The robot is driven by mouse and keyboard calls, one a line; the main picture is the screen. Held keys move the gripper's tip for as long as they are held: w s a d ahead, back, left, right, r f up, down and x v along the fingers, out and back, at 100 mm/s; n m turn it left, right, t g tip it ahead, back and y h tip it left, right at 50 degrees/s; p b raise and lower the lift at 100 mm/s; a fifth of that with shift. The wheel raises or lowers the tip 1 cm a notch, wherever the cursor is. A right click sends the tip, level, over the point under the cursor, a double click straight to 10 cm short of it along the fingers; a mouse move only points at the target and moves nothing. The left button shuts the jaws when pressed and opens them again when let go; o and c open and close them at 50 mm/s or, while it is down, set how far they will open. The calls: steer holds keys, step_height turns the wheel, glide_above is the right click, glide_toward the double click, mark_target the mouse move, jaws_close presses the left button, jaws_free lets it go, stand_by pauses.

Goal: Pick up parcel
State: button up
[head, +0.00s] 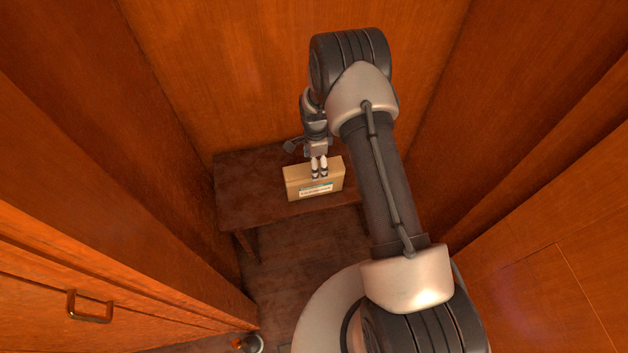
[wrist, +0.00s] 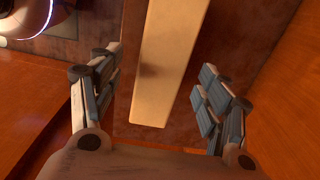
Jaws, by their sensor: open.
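The parcel (head: 315,180) is a tan box with a pale blue and white label on its front. It stands on a small dark wooden table (head: 245,200). My gripper (head: 320,174) is over the parcel's top in the head view. In the wrist view my gripper (wrist: 160,95) is open, with one finger on each side of the parcel (wrist: 165,65), whose narrow top face runs between them. I see gaps between the fingers and the parcel's sides. A faint shadow falls on the parcel. Part of its top is hidden behind the fingers in the head view.
Wooden panel walls close in on the left, back and right. A drawer front with a metal handle (head: 90,306) is at lower left. A small round object (head: 248,343) lies on the floor near the bottom. The tabletop left of the parcel is clear.

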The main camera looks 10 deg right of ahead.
mark_target(299, 185)
step_height(299, 185, down, 5)
steer(key=shift+w+a+b, duration=0.1)
steer(key=shift+a+b, duration=0.05)
steer(key=shift+b, duration=0.8)
steer(key=shift+c, duration=0.4)
jaws_close()
